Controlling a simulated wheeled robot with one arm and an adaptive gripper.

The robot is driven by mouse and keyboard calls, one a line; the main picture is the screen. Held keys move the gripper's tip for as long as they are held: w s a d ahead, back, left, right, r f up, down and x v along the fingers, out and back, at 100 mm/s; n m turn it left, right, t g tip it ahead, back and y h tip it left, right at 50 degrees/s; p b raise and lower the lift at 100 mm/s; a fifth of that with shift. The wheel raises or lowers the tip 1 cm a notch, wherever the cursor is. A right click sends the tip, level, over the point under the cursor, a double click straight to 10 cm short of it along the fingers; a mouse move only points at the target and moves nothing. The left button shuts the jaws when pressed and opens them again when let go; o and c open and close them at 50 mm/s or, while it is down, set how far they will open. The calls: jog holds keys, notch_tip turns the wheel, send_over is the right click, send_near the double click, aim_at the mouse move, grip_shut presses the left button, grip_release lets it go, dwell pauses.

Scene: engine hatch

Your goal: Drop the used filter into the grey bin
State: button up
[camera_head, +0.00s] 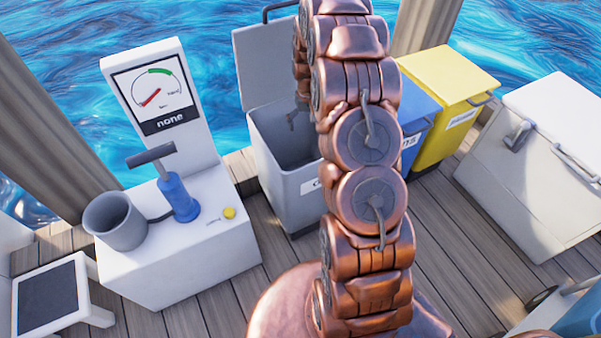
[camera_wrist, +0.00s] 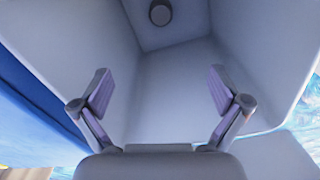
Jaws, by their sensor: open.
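The grey bin (camera_head: 279,178) stands on the deck behind my arm, with its lid (camera_head: 264,68) raised. My arm hides its right part. My gripper (camera_head: 299,118) is over the bin's mouth, small and partly hidden in the head view. In the wrist view my gripper (camera_wrist: 160,92) is open, with nothing between its fingers. The bin's pale inner walls (camera_wrist: 185,65) surround the view ahead of the fingers. A small dark round piece, which looks like the used filter (camera_wrist: 160,12), lies inside the bin, apart from the fingers.
A blue bin (camera_head: 418,105) and a yellow bin (camera_head: 450,100) stand right of the grey bin. A white stand with a gauge (camera_head: 152,92), a blue hand pump (camera_head: 178,197) and a grey cup (camera_head: 115,222) is left. A white cabinet (camera_head: 535,170) is far right.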

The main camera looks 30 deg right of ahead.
notch_tip(320, 180, up, 12)
dwell(0.7)
jog(key=shift+a, duration=0.1)
dwell(0.3)
jog(key=s+a+r+n+g, duration=0.1)
jog(key=s+a+r, duration=0.3)
jog(key=s+a, duration=0.35)
jog(key=s+a+r+n, duration=0.1)
jog(key=s+a+r, duration=0.3)
jog(key=s+a, duration=0.35)
jog(key=s+a+n+g, duration=0.1)
jog(key=s+a, duration=0.3)
jog(key=s, duration=0.7)
jog(key=s+a+n, duration=0.1)
jog(key=s+a, duration=0.4)
jog(key=s, duration=0.5)
notch_tip(320, 180, up, 24)
jog(key=s+p, duration=0.2)
jog(key=p, duration=2)
